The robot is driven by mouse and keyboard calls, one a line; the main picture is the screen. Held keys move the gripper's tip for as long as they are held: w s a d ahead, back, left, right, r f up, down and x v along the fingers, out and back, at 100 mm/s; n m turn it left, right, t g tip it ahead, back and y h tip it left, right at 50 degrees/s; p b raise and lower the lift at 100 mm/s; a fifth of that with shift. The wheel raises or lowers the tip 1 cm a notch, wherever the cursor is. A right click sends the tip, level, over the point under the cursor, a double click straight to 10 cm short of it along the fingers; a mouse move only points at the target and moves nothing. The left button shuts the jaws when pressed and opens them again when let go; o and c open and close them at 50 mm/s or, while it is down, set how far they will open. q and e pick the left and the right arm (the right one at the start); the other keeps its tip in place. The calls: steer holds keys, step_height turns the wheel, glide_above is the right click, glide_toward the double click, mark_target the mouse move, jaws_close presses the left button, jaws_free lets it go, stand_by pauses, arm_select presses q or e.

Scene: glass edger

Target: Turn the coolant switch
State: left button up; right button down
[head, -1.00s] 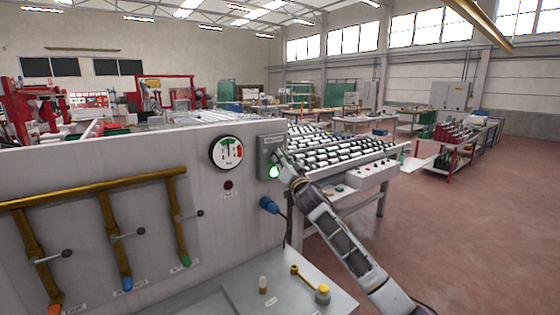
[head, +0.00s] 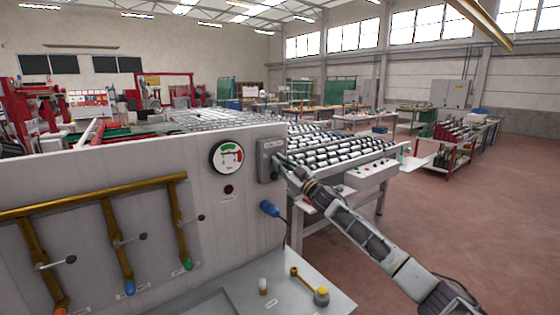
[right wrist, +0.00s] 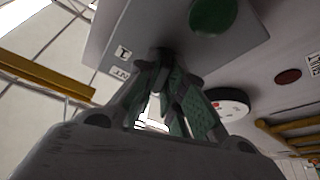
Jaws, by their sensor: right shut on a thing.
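The grey switch box (head: 266,161) is on the right end of the pale panel. My right gripper (head: 280,160) reaches it from the right. In the right wrist view its two fingers (right wrist: 168,66) are shut on a dark switch knob (right wrist: 163,53), which they largely cover. A small plate marked with an upright stroke (right wrist: 122,53) is beside the knob. A round green lamp (right wrist: 212,16) is on the same box and looks dark. My left gripper is not in view.
A round gauge (head: 228,157) and a dark red lamp (head: 228,189) are left of the box. A blue connector (head: 269,208) protrudes below. Brass pipes (head: 95,196) with levers cross the panel's left. A roller table (head: 345,150) stands behind my right arm.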

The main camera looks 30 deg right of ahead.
steer(key=shift+n+g+y+p, duration=0.35)
steer(key=shift+n+y+p, duration=0.15)
steer(key=shift+n, duration=0.8)
steer(key=shift+n+g+y+p, duration=0.4)
steer(key=shift+n+y, duration=0.1)
steer(key=shift+n, duration=0.8)
steer(key=c, duration=1.5)
jaws_free()
steer(key=shift+s+f, duration=0.1)
steer(key=shift+s, duration=0.05)
steer(key=shift+v, duration=5.8)
steer(key=shift+d, duration=0.1)
